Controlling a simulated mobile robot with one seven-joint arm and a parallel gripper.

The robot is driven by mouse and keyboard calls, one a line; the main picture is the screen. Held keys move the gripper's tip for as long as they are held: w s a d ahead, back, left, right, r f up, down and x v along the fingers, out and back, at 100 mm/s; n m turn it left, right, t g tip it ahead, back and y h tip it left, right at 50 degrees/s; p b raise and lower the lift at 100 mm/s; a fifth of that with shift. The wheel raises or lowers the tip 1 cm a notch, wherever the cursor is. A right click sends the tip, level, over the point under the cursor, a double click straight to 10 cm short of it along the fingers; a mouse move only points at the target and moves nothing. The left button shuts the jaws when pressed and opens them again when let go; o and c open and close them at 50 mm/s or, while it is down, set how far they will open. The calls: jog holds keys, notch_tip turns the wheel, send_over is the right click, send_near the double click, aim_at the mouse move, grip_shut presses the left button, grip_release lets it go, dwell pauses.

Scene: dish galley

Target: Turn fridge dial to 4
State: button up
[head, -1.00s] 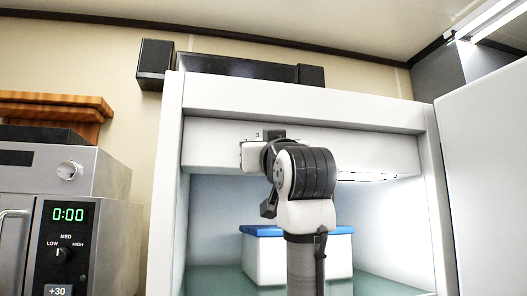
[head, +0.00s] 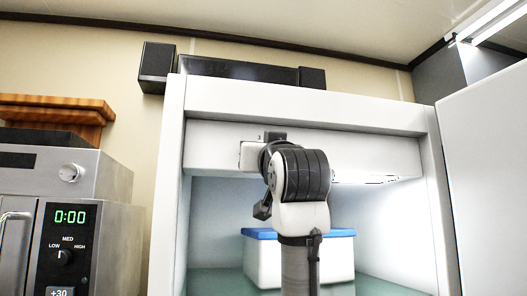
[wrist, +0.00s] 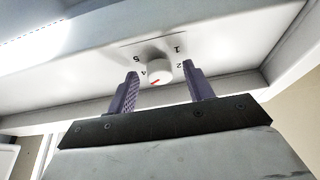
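The fridge dial (wrist: 159,72) is a white knob on the white panel inside the open fridge (head: 300,95). Its red mark faces the lower left in the wrist view, just below the printed 4; I cannot tell the exact setting. Printed 5, 1 and 2 also show around it. My gripper (wrist: 160,75) is open, with one purple finger on each side of the dial and visible gaps between. Whether the fingertips reach to the dial's depth is unclear. In the head view my gripper (head: 262,185) is at the panel and my wrist hides the dial.
A white box with a blue lid (head: 340,255) stands on the fridge shelf below my arm. The fridge door (head: 490,170) stands open at right. A microwave (head: 110,240) and wooden boards (head: 50,108) are at left. A black speaker set (head: 240,69) sits on top.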

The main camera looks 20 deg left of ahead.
jog(key=b+v, duration=0.6)
jog(key=v, duration=0.7)
jog(key=shift+s+d+f, duration=0.2)
jog(key=shift+s, duration=0.05)
